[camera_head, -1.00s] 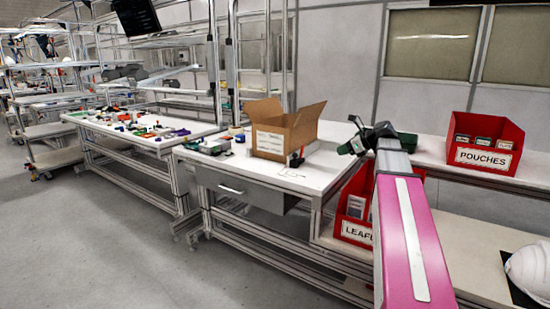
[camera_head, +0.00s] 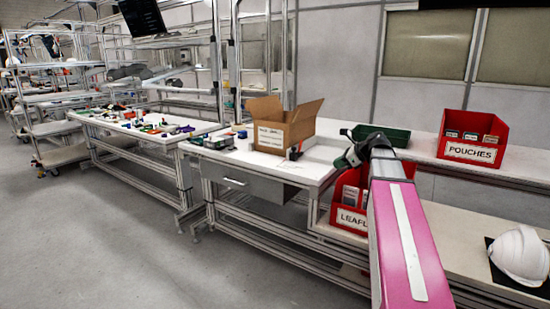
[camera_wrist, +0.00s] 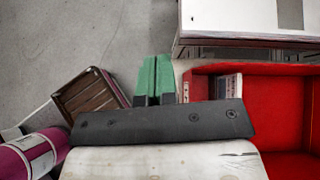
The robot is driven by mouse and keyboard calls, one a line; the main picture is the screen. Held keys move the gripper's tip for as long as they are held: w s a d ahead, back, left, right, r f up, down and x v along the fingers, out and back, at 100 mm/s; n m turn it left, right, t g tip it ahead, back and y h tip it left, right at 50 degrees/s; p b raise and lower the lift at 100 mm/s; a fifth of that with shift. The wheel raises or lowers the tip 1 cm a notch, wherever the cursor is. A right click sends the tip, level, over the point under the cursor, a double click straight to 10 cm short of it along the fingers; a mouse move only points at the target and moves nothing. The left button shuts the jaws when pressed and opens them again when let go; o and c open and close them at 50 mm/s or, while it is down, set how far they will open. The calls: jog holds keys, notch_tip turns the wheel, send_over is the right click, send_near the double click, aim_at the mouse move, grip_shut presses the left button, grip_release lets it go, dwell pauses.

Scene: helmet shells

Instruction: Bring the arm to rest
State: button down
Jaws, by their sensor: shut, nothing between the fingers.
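My gripper (camera_head: 343,161) hangs at the end of my magenta arm, in front of the red leaflet bin (camera_head: 346,217) and the workbench corner in the head view. In the wrist view its green fingers (camera_wrist: 154,78) are together with nothing between them. The fingers point toward grey floor, beside the white bench. The red bin (camera_wrist: 285,92) lies close to their right. Its inside shows, with some leaflets at the near left corner.
An open cardboard box (camera_head: 283,125) stands on the white workbench (camera_head: 315,172). A red pouches bin (camera_head: 472,152) and a green tray (camera_head: 385,137) stand on the shelf behind. A white helmet shell (camera_head: 520,255) sits at right. The floor at left is clear.

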jog(key=s+a+f+n+g+h, duration=0.2)
jog(key=s+f+n, duration=0.5)
jog(key=f, duration=0.4)
jog(key=s+a+f+n+g+h, duration=0.2)
jog(key=s+f+n+h, duration=0.2)
jog(key=s+f+n, duration=0.3)
jog(key=s+a+f+n+g+h, duration=0.1)
jog(key=s+f+n, duration=0.5)
jog(key=f, duration=1)
jog(key=a+n+h, duration=0.1)
jog(key=n, duration=0.1)
jog(key=shift+s+a+f+n+g+h, duration=0.2)
jog(key=shift+s+f+n+g+h, duration=0.1)
jog(key=shift+s+f+g+h, duration=0.1)
